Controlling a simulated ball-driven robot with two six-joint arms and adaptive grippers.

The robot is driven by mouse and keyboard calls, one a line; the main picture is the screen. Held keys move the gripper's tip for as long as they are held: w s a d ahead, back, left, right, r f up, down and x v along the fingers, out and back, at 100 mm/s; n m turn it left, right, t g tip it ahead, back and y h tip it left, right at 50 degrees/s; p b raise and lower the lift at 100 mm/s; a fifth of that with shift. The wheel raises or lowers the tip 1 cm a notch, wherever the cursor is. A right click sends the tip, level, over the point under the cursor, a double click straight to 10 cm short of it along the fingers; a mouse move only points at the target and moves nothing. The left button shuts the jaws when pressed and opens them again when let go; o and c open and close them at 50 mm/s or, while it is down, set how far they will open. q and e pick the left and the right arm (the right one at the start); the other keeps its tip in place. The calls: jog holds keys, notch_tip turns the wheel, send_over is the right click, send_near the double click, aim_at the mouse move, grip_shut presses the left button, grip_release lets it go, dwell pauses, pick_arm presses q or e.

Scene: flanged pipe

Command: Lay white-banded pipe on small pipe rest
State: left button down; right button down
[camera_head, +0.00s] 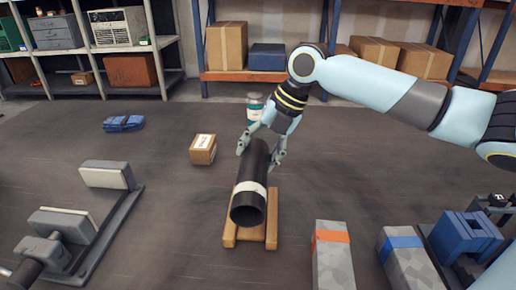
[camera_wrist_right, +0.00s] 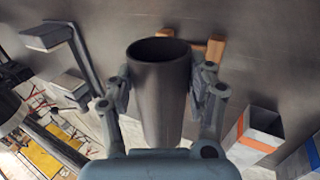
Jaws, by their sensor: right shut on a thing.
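The white-banded pipe (camera_head: 253,165) is a dark hollow tube with a white band near its close end. My right gripper (camera_head: 262,145) is shut on it, with one finger on each side of its far part. The small pipe rest (camera_head: 272,220), light brown wood with two rails, is directly under the pipe in the head view. I cannot tell whether pipe and rest touch. The wrist view shows the pipe (camera_wrist_right: 162,95) between the fingers (camera_wrist_right: 163,92), with part of the rest (camera_wrist_right: 214,50) behind it; the band is hidden there. My left gripper is not in view.
A small carton (camera_head: 203,149) and a blue folded cloth (camera_head: 123,123) lie on the floor to the left. A grey stand with pale pads (camera_head: 107,174) is at left. Shelves line the back.

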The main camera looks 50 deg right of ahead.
notch_tip(320, 180, down, 7)
jog(key=b, duration=0.5)
jog(key=shift+f, duration=0.2)
jog(key=shift+s+a+f+b, duration=0.1)
jog(key=shift+s+f+b, duration=0.05)
jog(key=shift+b, duration=0.2)
jog(key=shift+s+f, duration=0.2)
jog(key=shift+s, duration=0.05)
jog(key=c, duration=0.7)
grip_release()
jog(key=shift+f, duration=0.1)
jog(key=o, duration=0.4)
jog(key=shift+w+f, duration=0.1)
jog(key=shift+w, duration=0.25)
jog(key=shift+a, duration=0.1)
jog(key=shift+r, duration=0.2)
